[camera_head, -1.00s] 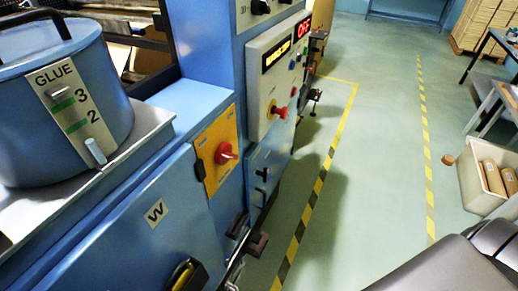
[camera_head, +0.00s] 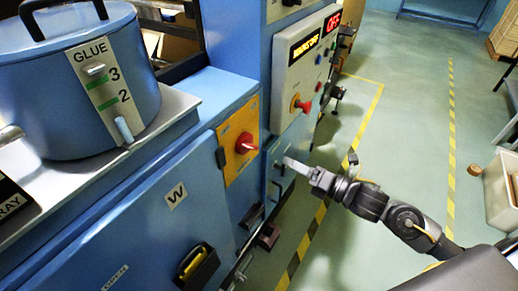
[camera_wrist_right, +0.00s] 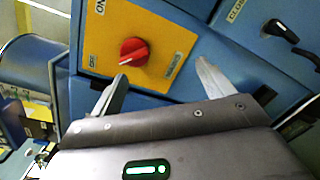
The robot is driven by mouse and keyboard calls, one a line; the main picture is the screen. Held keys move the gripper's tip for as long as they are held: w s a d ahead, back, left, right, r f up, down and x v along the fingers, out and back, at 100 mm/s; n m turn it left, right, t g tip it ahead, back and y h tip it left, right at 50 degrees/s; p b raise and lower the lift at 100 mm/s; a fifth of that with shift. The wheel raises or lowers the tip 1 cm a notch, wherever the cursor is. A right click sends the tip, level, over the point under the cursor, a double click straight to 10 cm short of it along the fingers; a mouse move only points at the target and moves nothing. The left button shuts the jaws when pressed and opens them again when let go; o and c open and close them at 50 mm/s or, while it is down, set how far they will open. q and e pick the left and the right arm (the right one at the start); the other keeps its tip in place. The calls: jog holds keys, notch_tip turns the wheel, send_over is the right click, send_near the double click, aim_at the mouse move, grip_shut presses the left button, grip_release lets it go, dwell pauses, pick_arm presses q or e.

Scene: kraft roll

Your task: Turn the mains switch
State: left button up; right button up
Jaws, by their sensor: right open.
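The mains switch is a red rotary knob (camera_head: 246,143) on a yellow plate (camera_head: 232,160) on the front of the blue machine. It also shows in the right wrist view (camera_wrist_right: 134,51), ahead of and between the fingers, nearer the left one, with a light pointer mark on the knob. My right gripper (camera_head: 290,163) is to the right of the knob in the head view and apart from it. In the right wrist view the right gripper (camera_wrist_right: 160,85) is open with nothing between its fingers.
A blue glue pot (camera_head: 85,85) stands on the machine at the left. A control panel (camera_head: 303,70) with a red mushroom button (camera_head: 301,104) is above and right of the switch. A black-handled recess (camera_head: 196,265) is below. The floor (camera_head: 415,130) at right is mostly clear.

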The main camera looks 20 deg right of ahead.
aim_at(255, 147)
notch_tip(255, 147, up, 4)
jog(key=s+a+n+y, duration=0.2)
jog(key=n, duration=0.1)
jog(key=p+x, duration=0.1)
jog(key=x, duration=0.2)
jog(key=p+x, duration=0.1)
jog(key=x, duration=0.2)
jog(key=p+x, duration=0.1)
jog(key=x, duration=0.3)
jog(key=shift+w+f+p, duration=0.1)
jog(key=shift+f+p, duration=0.25)
jog(key=shift+p, duration=0.05)
jog(key=shift+w+a+f, duration=0.1)
jog(key=shift+w+a, duration=0.15)
pick_arm(q)
jog(key=r, duration=0.3)
jog(key=shift+s+a+r, duration=0.1)
jog(key=shift+s+r, duration=0.25)
pick_arm(e)
jog(key=shift+m, duration=0.3)
jog(key=c, duration=1)
